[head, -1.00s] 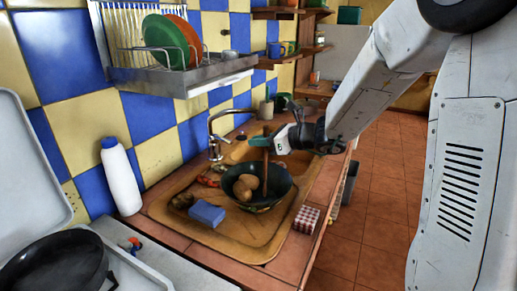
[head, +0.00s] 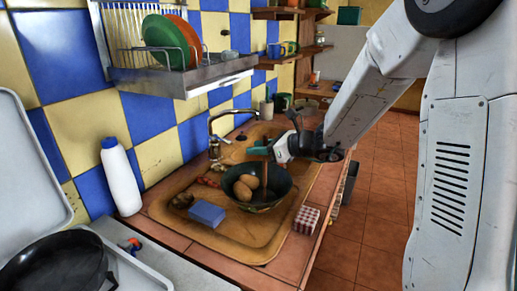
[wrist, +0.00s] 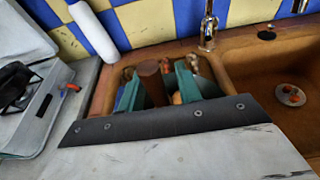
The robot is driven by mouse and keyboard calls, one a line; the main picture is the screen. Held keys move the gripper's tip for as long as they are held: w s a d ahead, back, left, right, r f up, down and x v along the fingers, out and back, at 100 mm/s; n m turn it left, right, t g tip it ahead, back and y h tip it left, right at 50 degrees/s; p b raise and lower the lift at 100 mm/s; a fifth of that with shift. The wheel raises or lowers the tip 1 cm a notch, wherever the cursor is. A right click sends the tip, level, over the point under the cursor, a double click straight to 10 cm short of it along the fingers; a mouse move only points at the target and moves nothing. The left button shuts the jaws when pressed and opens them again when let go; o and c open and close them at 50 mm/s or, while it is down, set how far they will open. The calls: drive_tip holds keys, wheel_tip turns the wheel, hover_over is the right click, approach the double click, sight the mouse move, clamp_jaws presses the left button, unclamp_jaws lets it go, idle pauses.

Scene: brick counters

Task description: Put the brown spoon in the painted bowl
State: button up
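The painted bowl (head: 281,188), dark inside with a patterned outside, stands in the tan sink basin in the head view. Brown egg-shaped things (head: 246,186) lie in it. My gripper (head: 260,152), with teal fingers, is above the bowl's far side. The brown spoon (head: 265,172) is upright between the fingers, its lower part reaching down inside the bowl rim. In the wrist view the brown spoon (wrist: 152,84) shows between the two teal fingers, which appear shut on it. The spoon's lower end is hard to make out.
A blue sponge (head: 207,214) lies in front of the bowl, and a checked box (head: 306,220) stands to its right. The tap (head: 213,135) rises behind the basin. A white bottle (head: 121,178) is at the left. A dish rack (head: 180,70) hangs above.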

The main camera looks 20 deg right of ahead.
drive_tip(key=v, duration=1.2)
drive_tip(key=s+a+r+n+g, duration=0.2)
drive_tip(key=s+a+n+g, duration=0.5)
drive_tip(key=s+a+n, duration=0.5)
drive_tip(key=s+d+n+g+h, duration=0.1)
drive_tip(key=s+d+n+h, duration=0.3)
drive_tip(key=s+n, duration=0.3)
drive_tip(key=s+d+n+g+h, duration=0.1)
drive_tip(key=s+d+n+h, duration=0.3)
drive_tip(key=s+n+h, duration=0.2)
drive_tip(key=shift+s+f+n, duration=0.4)
drive_tip(key=shift+s+n, duration=0.6)
drive_tip(key=shift+s, duration=1.3)
drive_tip(key=shift+d, duration=0.15)
